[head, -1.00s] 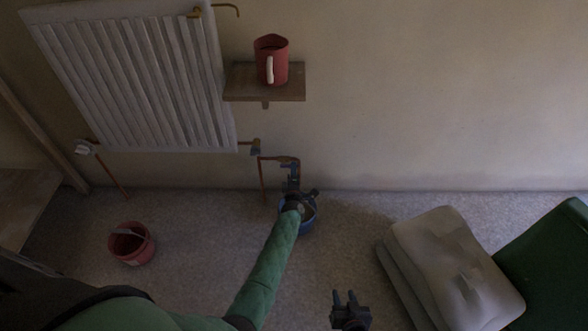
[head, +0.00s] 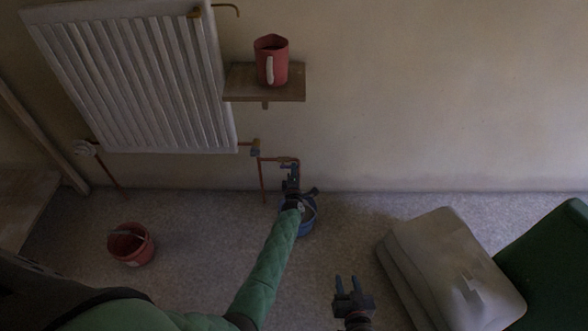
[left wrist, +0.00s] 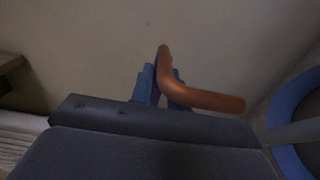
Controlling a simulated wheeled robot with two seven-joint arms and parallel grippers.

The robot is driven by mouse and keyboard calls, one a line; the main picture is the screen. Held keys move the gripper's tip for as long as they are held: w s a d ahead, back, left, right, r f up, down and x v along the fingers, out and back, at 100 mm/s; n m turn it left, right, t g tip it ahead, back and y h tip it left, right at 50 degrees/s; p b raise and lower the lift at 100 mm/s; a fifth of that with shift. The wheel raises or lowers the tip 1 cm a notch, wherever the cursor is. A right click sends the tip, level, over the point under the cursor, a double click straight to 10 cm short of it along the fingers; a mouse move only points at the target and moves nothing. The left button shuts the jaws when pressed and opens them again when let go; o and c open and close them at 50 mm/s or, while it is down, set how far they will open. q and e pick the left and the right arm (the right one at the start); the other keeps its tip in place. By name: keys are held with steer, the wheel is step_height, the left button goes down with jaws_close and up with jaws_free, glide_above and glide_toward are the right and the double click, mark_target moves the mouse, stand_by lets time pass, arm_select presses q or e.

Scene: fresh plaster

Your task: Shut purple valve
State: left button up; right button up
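My left gripper (head: 291,183) is at the low end of the copper pipework below the radiator, above a blue bucket. In the left wrist view its two blue fingers (left wrist: 160,85) stand on either side of a bent orange-copper pipe or lever (left wrist: 195,97); I cannot tell whether they press on it. A small bluish fitting (head: 288,166) sits on the pipe just above the gripper. I cannot make out a clearly purple valve; the gripper may hide part of it. My right gripper (head: 347,284) is open and empty above the floor.
The blue bucket (head: 307,222) stands under the pipework. A red bucket (head: 132,245) is on the floor at left. A radiator (head: 135,80) and a shelf (head: 240,82) with a red jug (head: 270,62) are on the wall.

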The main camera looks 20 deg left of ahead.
arm_select(q)
steer(key=r+n+b, duration=0.1)
steer(key=n, duration=0.1)
steer(key=r+n+b, duration=0.1)
steer(key=n, duration=0.2)
steer(key=a+n+b, duration=0.1)
steer(key=n, duration=0.2)
steer(key=shift+s+r, duration=0.15)
steer(key=shift+r, duration=0.25)
steer(key=shift+b, duration=0.3)
steer(key=shift+s+a+r+n+b, duration=0.1)
steer(key=shift+a+r+n+b, duration=0.2)
steer(key=shift+n+b, duration=0.7)
steer(key=shift+s+a+r+n+b, duration=0.15)
steer(key=shift+a+n+b, duration=0.25)
steer(key=shift+n, duration=1.25)
steer(key=shift+s+a+r+n+b, duration=0.1)
steer(key=shift+a+r+n+b, duration=0.4)
steer(key=shift+n, duration=0.85)
steer(key=shift+d+f, duration=0.1)
steer(key=shift+f, duration=0.1)
